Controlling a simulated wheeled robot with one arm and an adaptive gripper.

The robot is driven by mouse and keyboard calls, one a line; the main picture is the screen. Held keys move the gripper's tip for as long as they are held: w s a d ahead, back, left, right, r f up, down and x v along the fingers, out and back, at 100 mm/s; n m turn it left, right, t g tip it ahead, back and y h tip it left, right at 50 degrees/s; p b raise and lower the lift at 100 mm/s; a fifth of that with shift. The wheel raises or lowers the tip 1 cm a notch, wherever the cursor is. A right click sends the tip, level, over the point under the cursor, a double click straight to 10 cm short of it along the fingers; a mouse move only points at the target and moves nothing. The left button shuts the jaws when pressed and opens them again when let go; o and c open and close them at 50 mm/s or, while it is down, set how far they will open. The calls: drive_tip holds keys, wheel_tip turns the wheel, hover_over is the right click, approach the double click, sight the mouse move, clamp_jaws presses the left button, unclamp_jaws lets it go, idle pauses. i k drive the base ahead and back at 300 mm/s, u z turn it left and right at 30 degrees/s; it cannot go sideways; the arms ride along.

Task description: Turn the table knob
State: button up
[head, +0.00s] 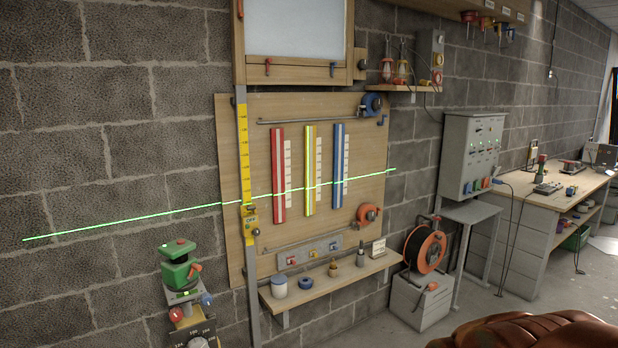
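A green levelling instrument (180,270) stands at the lower left on a grey stand. A blue knob (207,300) and a red knob (176,314) stick out below it. Under them is a dark numbered dial with a pale round knob (198,342), cut off by the bottom edge. I cannot tell which of these is the table knob. My gripper is not in view.
A green laser line (110,222) crosses the brick wall and the wooden board (355,150). A narrow shelf (325,283) with small jars juts out below the board. An orange cable reel (425,250) sits on a grey box. A brown ribbed object (525,332) fills the lower right.

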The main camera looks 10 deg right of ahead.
sight(206, 299)
drive_tip(key=u, duration=0.9)
drive_tip(key=k, duration=0.45)
drive_tip(key=u, duration=0.7)
